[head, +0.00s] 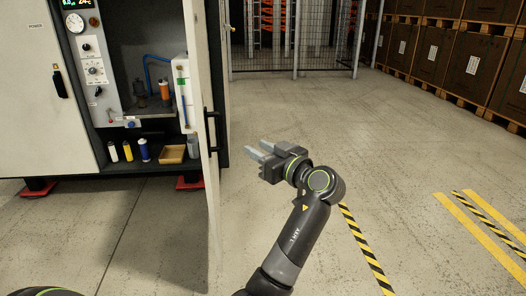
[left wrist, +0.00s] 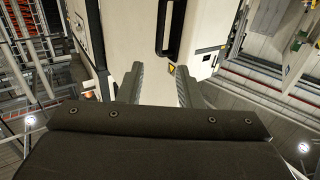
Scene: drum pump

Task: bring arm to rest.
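My left gripper (head: 257,150) is in the middle of the head view, in the air to the right of the cabinet's open door (head: 199,75). Its two grey fingers point to the left, toward the door. In the left wrist view the fingers (left wrist: 158,80) stand apart with nothing between them. Beyond them shows a pale panel with a dark handle (left wrist: 169,27). A dark handle (head: 209,128) is on the door in the head view, apart from the fingers. My right gripper is in neither view.
The open cabinet (head: 150,70) holds gauges, a hose, small bottles (head: 144,150) and a cardboard tray (head: 172,154). A wire fence (head: 300,40) stands behind. Stacked brown crates (head: 430,55) line the back right. The floor to the right is clear, with yellow markings.

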